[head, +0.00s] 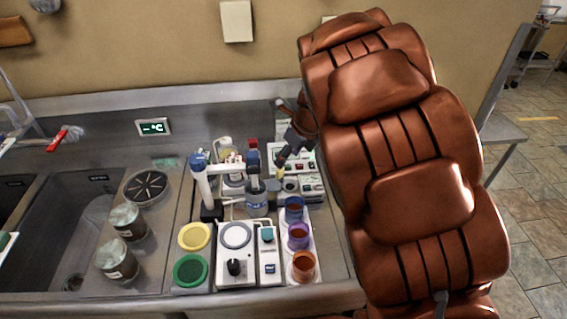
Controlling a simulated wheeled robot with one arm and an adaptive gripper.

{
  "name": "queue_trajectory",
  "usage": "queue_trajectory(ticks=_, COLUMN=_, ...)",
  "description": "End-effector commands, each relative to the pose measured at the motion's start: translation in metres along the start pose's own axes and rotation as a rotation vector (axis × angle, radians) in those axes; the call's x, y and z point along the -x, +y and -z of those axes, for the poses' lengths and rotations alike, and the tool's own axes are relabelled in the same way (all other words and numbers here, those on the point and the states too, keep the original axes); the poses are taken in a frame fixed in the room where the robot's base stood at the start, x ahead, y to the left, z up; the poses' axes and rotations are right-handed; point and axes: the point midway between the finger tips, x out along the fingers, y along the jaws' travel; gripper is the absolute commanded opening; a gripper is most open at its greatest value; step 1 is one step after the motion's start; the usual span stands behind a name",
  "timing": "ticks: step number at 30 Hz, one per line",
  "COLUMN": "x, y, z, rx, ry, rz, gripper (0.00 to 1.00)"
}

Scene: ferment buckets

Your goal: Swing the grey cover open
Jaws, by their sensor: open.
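I cannot surely pick out the grey cover. A white and grey bench device (311,187) with small red displays stands at the back right of the counter, partly hidden. My gripper (283,161) is dark and small in the head view. It points down and left, just above the left part of that device. It is open, with nothing visible between its fingers. I cannot tell whether it touches anything.
A large brown padded leather shape (400,150), like a chair, hides the counter's right end. Blue (293,207), purple (298,236) and orange (303,266) cups stand right of a stirrer (236,268). Two jars (118,262) stand by the sink at left.

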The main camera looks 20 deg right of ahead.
Motion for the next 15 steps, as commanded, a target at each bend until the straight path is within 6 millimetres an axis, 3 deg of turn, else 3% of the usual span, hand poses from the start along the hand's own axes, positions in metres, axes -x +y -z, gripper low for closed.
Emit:
queue_trajectory(ticks=6, x=0.031, y=-0.001, z=0.001, rx=-0.001, ry=0.0, rz=0.003, gripper=0.56)
queue_trajectory(ticks=15, x=0.041, y=0.001, z=0.001, rx=-0.002, ry=0.003, rz=-0.003, gripper=0.56)
